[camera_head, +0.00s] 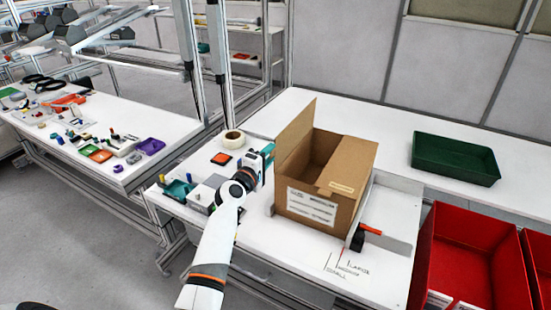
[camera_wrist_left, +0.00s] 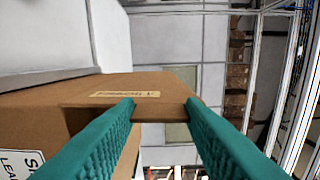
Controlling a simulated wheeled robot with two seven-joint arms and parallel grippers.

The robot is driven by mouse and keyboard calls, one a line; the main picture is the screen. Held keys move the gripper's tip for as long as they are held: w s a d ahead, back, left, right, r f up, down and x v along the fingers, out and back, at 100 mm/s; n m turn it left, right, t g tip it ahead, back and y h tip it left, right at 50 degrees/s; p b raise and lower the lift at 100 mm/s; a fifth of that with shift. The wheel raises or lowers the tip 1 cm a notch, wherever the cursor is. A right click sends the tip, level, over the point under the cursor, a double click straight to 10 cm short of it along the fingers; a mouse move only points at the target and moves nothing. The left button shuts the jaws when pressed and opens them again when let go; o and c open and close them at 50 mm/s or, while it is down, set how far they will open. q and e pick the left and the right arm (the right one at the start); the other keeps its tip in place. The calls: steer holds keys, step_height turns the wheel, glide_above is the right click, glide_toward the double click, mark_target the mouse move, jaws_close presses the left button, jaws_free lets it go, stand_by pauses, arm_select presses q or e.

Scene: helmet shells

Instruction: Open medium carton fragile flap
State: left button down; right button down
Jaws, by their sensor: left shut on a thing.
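The brown medium carton (camera_head: 302,198) stands on the white table with a white label on its front. Its left flap (camera_head: 297,133) is raised, and the top is open on the left. The right part of the top (camera_head: 350,165) is covered by a flap with a tan label (camera_head: 342,187). My left gripper (camera_head: 268,152) is at the carton's left side, against the raised flap's near edge. In the left wrist view my left gripper's teal fingers (camera_wrist_left: 161,104) are shut on brown cardboard of a carton flap, with a tan label (camera_wrist_left: 125,94) just beyond. My right gripper is not in view.
A tape roll (camera_head: 232,139) and small trays (camera_head: 177,190) lie left of the carton. A green bin (camera_head: 455,158) stands at the back right, and red bins (camera_head: 470,255) at the front right. A side table (camera_head: 120,160) holds several small parts.

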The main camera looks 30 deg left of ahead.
arm_select(q)
steer(key=shift+a+f+n, duration=0.15)
steer(key=shift+a+n, duration=0.75)
steer(key=shift+n, duration=0.15)
steer(key=shift+a+f+n, duration=0.15)
steer(key=shift+a+n, duration=0.7)
steer(key=shift+n, duration=0.2)
steer(key=c, duration=0.9)
jaws_free()
steer(key=s, duration=0.6)
steer(key=s+b, duration=0.1)
steer(key=s, duration=0.5)
steer(key=shift+a, duration=0.2)
steer(key=shift+f, duration=0.1)
